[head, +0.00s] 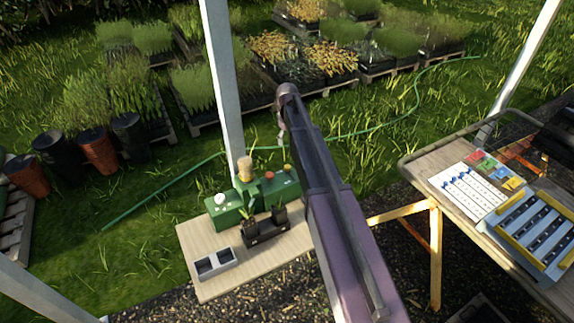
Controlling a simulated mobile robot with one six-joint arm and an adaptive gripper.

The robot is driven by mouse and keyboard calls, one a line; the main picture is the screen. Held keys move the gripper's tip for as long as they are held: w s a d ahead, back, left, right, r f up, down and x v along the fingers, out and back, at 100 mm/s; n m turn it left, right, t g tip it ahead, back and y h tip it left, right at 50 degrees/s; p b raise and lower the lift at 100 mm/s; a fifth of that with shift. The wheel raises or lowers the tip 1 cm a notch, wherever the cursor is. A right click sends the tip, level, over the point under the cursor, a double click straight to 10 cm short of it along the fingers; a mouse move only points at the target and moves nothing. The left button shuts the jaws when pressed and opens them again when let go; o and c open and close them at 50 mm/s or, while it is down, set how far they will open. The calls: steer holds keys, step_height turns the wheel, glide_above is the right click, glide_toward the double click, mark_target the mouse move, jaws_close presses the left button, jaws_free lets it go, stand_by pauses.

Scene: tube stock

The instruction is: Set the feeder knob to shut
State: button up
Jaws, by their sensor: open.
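A green machine (225,215), which looks like the feeder, stands on the small wooden table. A tan cylinder (245,169) stands at its top. A white round knob (220,199) is on its left part. My purple arm crosses the middle of the head view, over the right edge of the small table. My gripper cannot be made out; the arm seems to hide it.
The small table (215,287) also bears a black holder (266,236) with dark pots and a grey two-cell tray (213,263). A white post (222,80) rises behind the machine. A larger table (440,165) with racks stands at right. A green hose crosses the grass.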

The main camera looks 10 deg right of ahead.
mark_target(287, 166)
steer(key=shift+f, duration=0.15)
step_height(287, 166, down, 14)
steer(key=b, duration=1.3)
steer(key=shift+r+b, duration=0.25)
steer(key=shift+b, duration=0.15)
